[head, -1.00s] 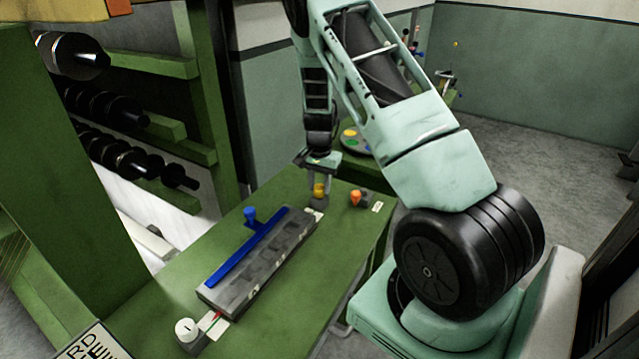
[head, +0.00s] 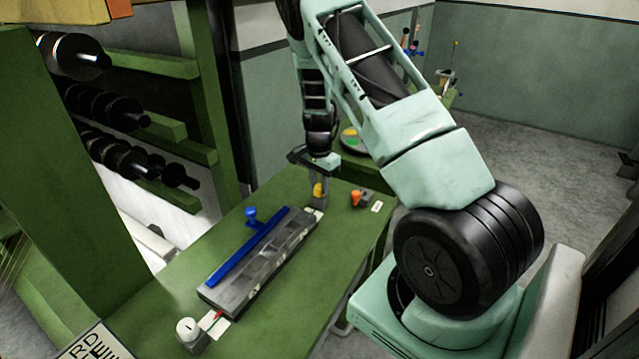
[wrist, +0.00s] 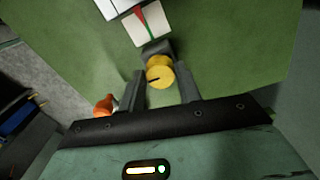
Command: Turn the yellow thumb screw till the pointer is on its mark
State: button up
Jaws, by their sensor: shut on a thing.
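The yellow thumb screw (head: 318,189) stands on a small grey block at the far end of the green bench. It also shows in the wrist view (wrist: 159,72), with a dark line across its face. My gripper (wrist: 161,80) has one finger on each side of the screw and is shut on it; in the head view my gripper (head: 320,180) points down over it. The pointer's tip is close to the line's upper end.
An orange knob (head: 357,198) stands right of the yellow screw. A long grey fixture (head: 240,287) with a blue bar (head: 235,258) and blue knob (head: 251,213) fills the bench middle. A white knob (head: 187,327) stands at the near end. A spool rack (head: 190,60) is at left.

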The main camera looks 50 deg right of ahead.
aim_at(319, 187)
jog(key=o, duration=1)
jog(key=shift+r, duration=0.1)
notch_tip(319, 187, up, 17)
jog(key=b, duration=0.2)
jog(key=shift+r, duration=0.15)
